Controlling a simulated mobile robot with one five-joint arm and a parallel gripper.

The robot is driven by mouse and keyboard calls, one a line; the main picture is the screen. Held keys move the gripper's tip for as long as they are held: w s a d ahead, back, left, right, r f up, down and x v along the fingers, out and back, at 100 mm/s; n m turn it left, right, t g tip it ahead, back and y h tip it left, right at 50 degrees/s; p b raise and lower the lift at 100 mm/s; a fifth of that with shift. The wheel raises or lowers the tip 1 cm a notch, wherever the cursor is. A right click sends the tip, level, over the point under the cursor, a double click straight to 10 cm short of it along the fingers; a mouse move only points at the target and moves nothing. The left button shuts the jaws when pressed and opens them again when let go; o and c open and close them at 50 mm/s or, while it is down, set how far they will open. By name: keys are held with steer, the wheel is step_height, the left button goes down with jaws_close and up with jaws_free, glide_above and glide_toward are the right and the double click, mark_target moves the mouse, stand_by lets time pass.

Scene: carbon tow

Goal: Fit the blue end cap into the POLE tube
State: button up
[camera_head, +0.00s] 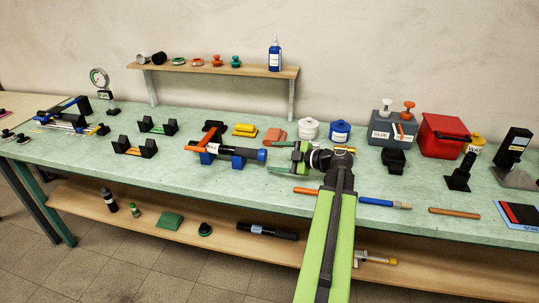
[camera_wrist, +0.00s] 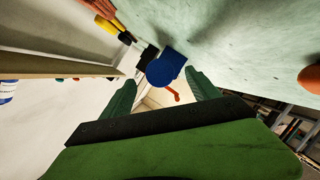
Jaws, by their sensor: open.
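The dark POLE tube (camera_head: 234,151) with a white label lies level in a cradle with blue supports (camera_head: 238,162). The blue end cap (camera_head: 262,155) is at its right end, in line with the tube. I cannot tell how deep it sits. In the wrist view, the cap's round blue face (camera_wrist: 160,73) points toward me, hiding most of the tube. My gripper (camera_head: 275,156) is open just right of the cap, its green fingers pointing left and the gap between them empty. In the wrist view the cap appears between and beyond the fingertips (camera_wrist: 160,80).
An orange clamp handle (camera_head: 195,149) is at the tube's left end. Yellow blocks (camera_head: 245,130), pinkish blocks (camera_head: 275,135), a white pot (camera_head: 309,129) and a blue pot (camera_head: 340,131) stand behind. Orange (camera_head: 306,190) and blue (camera_head: 376,202) handled tools lie near the bench's front edge.

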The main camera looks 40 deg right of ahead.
steer(key=p+v, duration=0.3)
steer(key=v, duration=1.1)
